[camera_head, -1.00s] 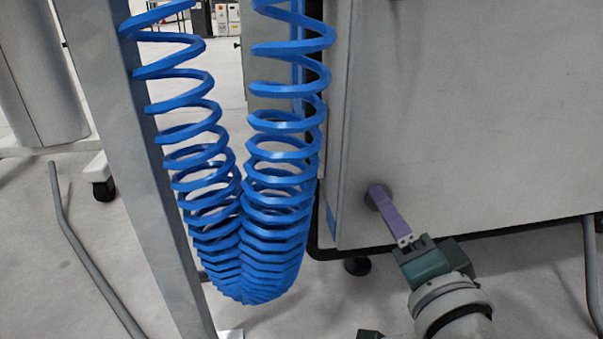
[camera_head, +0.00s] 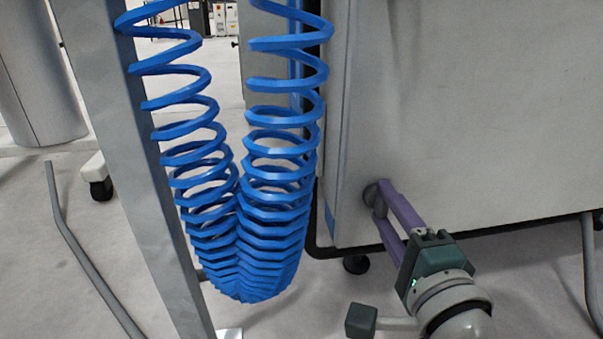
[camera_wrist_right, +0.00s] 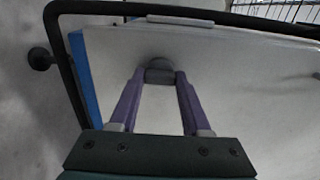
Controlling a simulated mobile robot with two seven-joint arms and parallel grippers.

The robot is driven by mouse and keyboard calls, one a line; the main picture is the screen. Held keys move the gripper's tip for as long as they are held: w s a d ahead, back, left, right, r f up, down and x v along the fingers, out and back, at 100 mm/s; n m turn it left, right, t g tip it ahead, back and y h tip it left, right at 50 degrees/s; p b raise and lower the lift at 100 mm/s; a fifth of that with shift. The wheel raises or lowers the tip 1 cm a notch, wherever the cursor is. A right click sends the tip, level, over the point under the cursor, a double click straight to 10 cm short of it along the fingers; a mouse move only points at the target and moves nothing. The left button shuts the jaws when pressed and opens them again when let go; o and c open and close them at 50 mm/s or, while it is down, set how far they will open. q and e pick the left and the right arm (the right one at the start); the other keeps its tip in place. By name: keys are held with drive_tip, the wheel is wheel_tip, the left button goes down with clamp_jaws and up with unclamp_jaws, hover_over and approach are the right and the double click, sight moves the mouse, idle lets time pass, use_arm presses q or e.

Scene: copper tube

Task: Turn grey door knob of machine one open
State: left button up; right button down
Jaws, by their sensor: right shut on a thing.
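The grey door knob (camera_head: 371,194) sits low on the left side of the machine's large grey door (camera_head: 460,110). In the right wrist view the round knob (camera_wrist_right: 160,72) is between the purple fingertips. My right gripper (camera_head: 379,201) is shut on the knob, one finger on each side of it. Its fingers are spread by the knob's width, one above the other in the head view. The door lies flush with the machine, with no gap that I can see. The fingertips partly hide the knob. My left gripper is not in view.
A blue coiled hose (camera_head: 245,215) hangs left of the door, beside a grey metal post (camera_head: 130,150). A bent grey tube (camera_head: 85,255) is near the floor at the left. The floor below the door looks mostly clear.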

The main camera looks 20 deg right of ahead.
idle(0.3)
drive_tip(key=shift+c, duration=1.8)
unclamp_jaws()
drive_tip(key=p+v, duration=0.3)
drive_tip(key=v, duration=0.7)
drive_tip(key=shift+p, duration=0.4)
